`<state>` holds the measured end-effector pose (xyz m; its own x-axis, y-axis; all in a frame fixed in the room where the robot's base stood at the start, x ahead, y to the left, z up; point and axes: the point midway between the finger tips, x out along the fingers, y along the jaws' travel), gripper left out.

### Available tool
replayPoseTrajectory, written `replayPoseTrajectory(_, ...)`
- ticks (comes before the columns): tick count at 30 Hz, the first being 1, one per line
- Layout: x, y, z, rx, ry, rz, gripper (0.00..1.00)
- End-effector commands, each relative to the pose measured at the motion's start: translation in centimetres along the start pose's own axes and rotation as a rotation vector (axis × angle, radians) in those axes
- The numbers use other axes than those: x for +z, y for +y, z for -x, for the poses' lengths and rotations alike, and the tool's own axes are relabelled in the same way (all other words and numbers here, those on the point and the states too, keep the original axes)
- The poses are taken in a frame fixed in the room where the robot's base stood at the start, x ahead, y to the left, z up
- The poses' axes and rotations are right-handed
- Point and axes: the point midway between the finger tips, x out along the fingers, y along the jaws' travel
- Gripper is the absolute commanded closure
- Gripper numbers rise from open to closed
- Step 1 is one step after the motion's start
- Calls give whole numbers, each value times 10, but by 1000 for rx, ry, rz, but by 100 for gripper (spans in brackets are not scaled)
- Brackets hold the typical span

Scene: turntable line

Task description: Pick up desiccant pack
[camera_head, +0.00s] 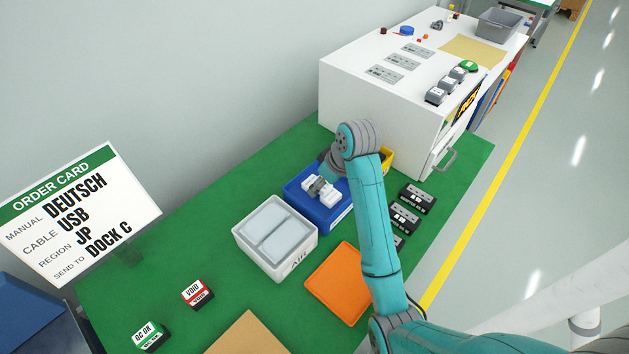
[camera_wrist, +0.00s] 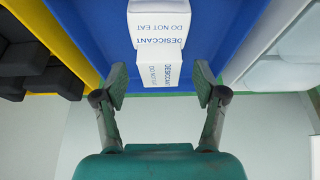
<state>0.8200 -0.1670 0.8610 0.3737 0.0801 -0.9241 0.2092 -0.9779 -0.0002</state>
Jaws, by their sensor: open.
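White desiccant packs lie in a blue bin (camera_head: 293,197) on the green table. In the wrist view, one pack marked "DESICCANT DO NOT EAT" (camera_wrist: 160,65) is just ahead of my fingertips, with another pack (camera_wrist: 158,22) beyond it. The blue bin's inside (camera_wrist: 225,40) shows around the packs. My gripper (camera_wrist: 160,88) is open, its fingers on either side of the near pack with gaps to both sides. In the head view my gripper (camera_head: 318,186) is over the blue bin.
A white bin (camera_head: 243,238) with pale air packs stands left of the blue bin. A yellow bin (camera_head: 388,158) is on its other side, partly behind my arm. An orange tray (camera_head: 335,285), dark printed blocks (camera_head: 405,218) and a white cabinet (camera_head: 365,105) are close by.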

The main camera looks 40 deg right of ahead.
Motion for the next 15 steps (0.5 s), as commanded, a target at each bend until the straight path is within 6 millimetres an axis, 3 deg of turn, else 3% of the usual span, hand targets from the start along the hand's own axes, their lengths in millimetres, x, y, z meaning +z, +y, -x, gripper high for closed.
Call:
replayPoseTrajectory(5,0,0,0,0,0,0,29)
replayPoseTrajectory(12,0,0,0,0,0,0,83)
replayPoseTrajectory(15,0,0,0,0,0,0,83)
